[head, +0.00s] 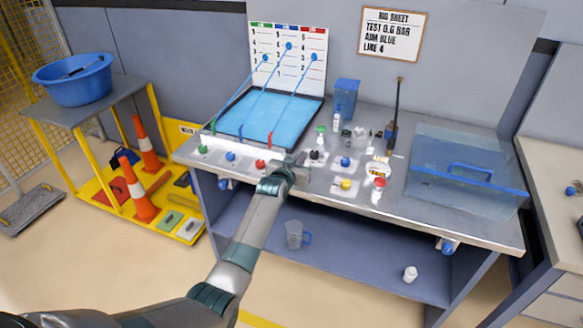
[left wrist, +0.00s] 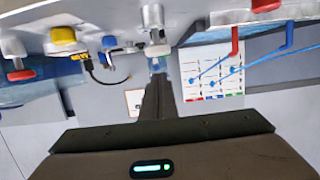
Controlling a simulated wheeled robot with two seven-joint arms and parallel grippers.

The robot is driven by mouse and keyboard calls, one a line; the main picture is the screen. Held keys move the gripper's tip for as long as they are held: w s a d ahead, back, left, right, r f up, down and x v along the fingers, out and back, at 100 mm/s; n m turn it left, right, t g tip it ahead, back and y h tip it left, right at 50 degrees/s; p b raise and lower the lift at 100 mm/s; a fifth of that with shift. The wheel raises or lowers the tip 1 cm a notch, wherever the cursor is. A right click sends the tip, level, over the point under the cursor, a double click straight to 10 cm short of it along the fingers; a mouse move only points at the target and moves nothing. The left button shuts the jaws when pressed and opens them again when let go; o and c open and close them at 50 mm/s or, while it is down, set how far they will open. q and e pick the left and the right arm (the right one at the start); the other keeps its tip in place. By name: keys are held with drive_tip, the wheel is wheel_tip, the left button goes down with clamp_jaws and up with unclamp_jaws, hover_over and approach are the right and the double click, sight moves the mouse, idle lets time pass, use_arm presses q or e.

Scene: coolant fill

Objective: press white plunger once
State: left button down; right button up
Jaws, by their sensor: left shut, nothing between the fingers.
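In the left wrist view, the picture is upside down. A white plunger (left wrist: 157,50) with a pale body shows near the middle, right at the tip of my left gripper (left wrist: 157,75). The gripper's dark fingers are shut and empty, in line with the plunger's cap. I cannot tell whether the tip touches the cap. My right gripper is not in view.
A blue tray (head: 228,127) with tubes lies behind. A clear blue cover (head: 465,172) is at the bench's right end.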

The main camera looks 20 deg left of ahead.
use_arm(q)
drive_tip(key=b+v, duration=0.2)
drive_tip(key=v, duration=0.7)
drive_tip(key=shift+f, duration=0.25)
drive_tip(key=shift+s, duration=0.15)
idle(0.4)
